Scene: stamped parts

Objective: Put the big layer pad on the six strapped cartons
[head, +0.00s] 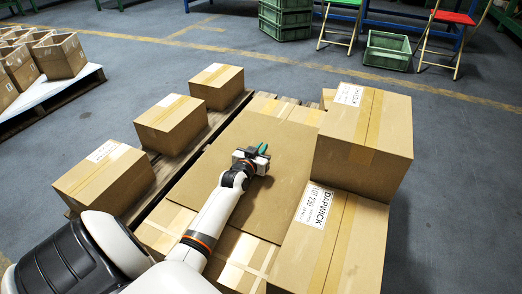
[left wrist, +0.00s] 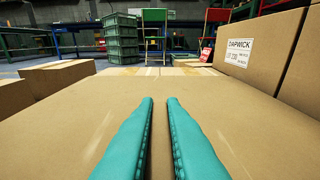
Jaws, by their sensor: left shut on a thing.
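The big layer pad (head: 220,165) is a flat brown cardboard sheet lying over the strapped cartons (head: 235,245). Taped and strapped carton tops show beyond its far edge and along its near edge; the rest are hidden beneath it. My left gripper (head: 264,148) is over the pad's right-middle part, its teal fingers shut on the pad. In the left wrist view the two fingers (left wrist: 159,100) lie close together with a narrow strip of brown between them, and the pad (left wrist: 75,120) spreads out around them. The exact grip point is hard to see. My right gripper is not in view.
Tall cartons (head: 365,140) stand close along the pad's right side. Three separate cartons (head: 170,124) stand to its left on wooden pallet slats. Green crates (head: 388,50) and chairs stand at the back.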

